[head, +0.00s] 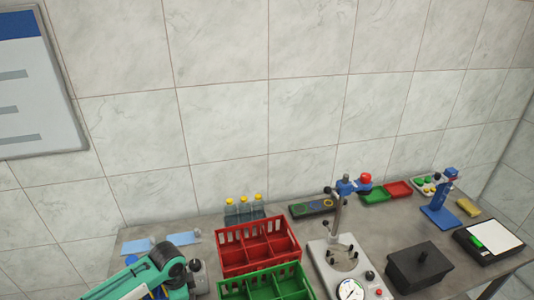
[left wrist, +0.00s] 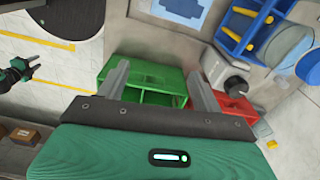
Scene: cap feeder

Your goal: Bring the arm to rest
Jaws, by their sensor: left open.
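My left arm (head: 150,280), green with a dark joint, comes in at the lower left of the head view, left of the crates. My left gripper (left wrist: 157,68) is open in the left wrist view, its two grey fingers apart with nothing between them. A green crate (left wrist: 142,77) shows behind the fingers, and I see no contact. My right gripper (left wrist: 35,66) shows small and dark at the left edge of the left wrist view, its fingers apart and empty. It is not in the head view.
A red crate (head: 262,270) and a green crate (head: 298,269) stand on the grey table (head: 380,215) beside my left arm. Yellow-capped bottles (head: 244,198) are behind. A gauge device (head: 345,262), black box (head: 418,263) and blue stand (head: 438,212) stand to the right.

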